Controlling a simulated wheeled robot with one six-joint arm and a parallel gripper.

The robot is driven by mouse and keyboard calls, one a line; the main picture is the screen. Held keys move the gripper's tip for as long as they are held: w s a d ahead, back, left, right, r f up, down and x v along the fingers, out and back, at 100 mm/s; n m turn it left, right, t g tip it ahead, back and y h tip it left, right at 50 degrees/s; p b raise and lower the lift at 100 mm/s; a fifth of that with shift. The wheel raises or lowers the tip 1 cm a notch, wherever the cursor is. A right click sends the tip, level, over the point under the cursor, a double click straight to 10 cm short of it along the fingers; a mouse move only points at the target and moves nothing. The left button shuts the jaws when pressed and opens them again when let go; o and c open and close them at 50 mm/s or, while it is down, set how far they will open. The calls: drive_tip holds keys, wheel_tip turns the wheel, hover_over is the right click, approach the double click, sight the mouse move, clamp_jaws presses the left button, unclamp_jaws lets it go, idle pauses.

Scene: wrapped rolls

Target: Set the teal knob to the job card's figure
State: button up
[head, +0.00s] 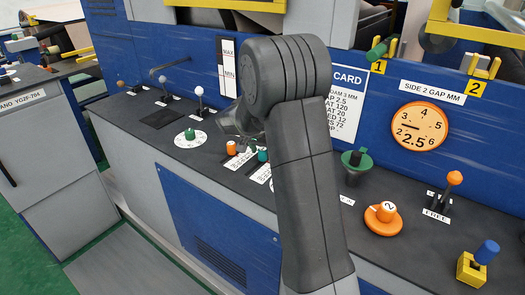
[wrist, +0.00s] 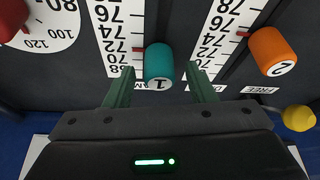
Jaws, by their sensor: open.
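The teal knob (wrist: 159,65), marked 1, stands beside a white number scale (wrist: 124,40). A red mark by the knob points near 70 to 72; the exact figure is hard to read. My gripper (wrist: 160,70) is open, with one green finger on each side of the knob in the wrist view. Gaps show on both sides; I cannot tell how far down the fingers reach. In the head view the teal knob (head: 262,155) shows left of my arm. The job card (head: 345,105) is partly hidden by my arm; 2.5, 120, 20, 12 and 72 show, their labels cut off.
An orange knob (wrist: 272,50), marked 2, stands close by with its own scale (wrist: 222,35). A round dial (wrist: 45,25) with a red knob and a yellow ball (wrist: 298,118) are near the gripper. A gauge (head: 420,127) on the blue wall reads 2.5.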

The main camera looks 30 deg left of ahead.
drive_tip(key=v, duration=1.3)
drive_tip(key=shift+b, duration=0.3)
drive_tip(key=x, duration=1.3)
drive_tip(key=shift+s+a+f+p, duration=0.15)
drive_tip(key=shift+s+f+p, duration=0.1)
drive_tip(key=shift+f+p, duration=0.15)
drive_tip(key=shift+s, duration=0.5)
drive_tip(key=shift+r, duration=0.1)
